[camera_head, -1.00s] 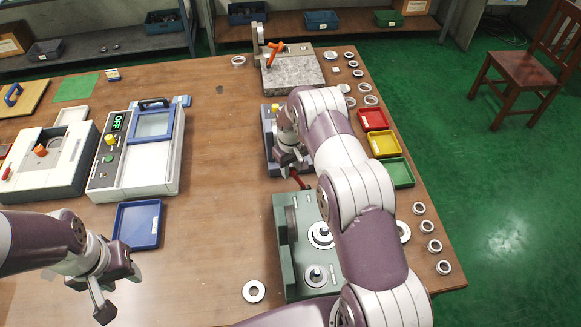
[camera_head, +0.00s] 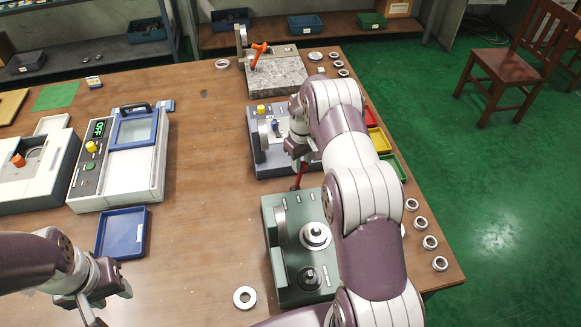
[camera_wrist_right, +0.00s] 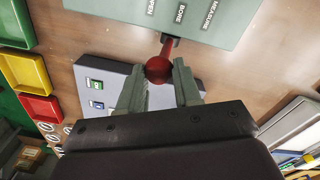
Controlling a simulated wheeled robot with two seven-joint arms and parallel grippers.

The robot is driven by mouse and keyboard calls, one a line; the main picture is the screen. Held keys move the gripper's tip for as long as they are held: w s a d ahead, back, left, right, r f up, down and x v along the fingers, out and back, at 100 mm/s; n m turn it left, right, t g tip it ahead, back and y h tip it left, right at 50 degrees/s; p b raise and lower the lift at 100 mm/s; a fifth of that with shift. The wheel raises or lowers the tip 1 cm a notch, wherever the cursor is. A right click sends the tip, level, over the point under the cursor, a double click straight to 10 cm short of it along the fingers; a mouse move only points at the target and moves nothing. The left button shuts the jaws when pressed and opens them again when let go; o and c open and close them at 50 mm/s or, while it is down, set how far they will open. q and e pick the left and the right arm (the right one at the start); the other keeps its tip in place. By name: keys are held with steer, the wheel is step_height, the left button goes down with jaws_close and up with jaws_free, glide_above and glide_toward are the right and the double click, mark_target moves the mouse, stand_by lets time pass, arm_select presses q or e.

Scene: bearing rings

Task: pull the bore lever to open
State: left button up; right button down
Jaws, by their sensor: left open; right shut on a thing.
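The green bore gauge (camera_head: 277,254) stands at the front right of the table. In the right wrist view its edge (camera_wrist_right: 160,12) carries the labels OPEN, BORE and MEASURE. Its red lever (camera_head: 297,182) sticks out from the far side and ends in a red ball (camera_wrist_right: 158,70). My right gripper (camera_wrist_right: 158,80) is shut on this ball, a finger on each side. In the head view the right gripper (camera_head: 299,158) is partly hidden by its own arm. My left gripper (camera_head: 92,312) is open and empty over the table's front left, cut by the frame edge.
A grey-blue device (camera_head: 262,150) stands just behind the lever. Red, yellow and green trays (camera_head: 392,168) lie to its right, partly behind my arm. A loose ring (camera_head: 244,297) lies left of the gauge. A blue tray (camera_head: 122,232) lies left. The middle table is clear.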

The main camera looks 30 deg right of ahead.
arm_select(q)
steer(key=f+b, duration=0.2)
steer(key=f, duration=0.1)
steer(key=shift+s+a+f+b, duration=0.15)
steer(key=shift+a+f+b, duration=0.05)
steer(key=shift+b, duration=0.1)
arm_select(e)
steer(key=d, duration=0.1)
steer(key=s+d+f, duration=0.1)
steer(key=d, duration=0.2)
steer(key=shift+s+f, duration=0.25)
steer(key=shift+f, duration=0.1)
steer(key=shift+s+f, duration=0.1)
steer(key=c, duration=0.8)
jaws_free()
steer(key=shift+d, duration=0.15)
arm_select(q)
steer(key=shift+d+r, duration=0.1)
steer(key=shift+d, duration=0.4)
arm_select(e)
steer(key=shift+d, duration=0.25)
arm_select(q)
steer(key=shift+d, duration=0.1)
arm_select(e)
steer(key=shift+d, duration=0.1)
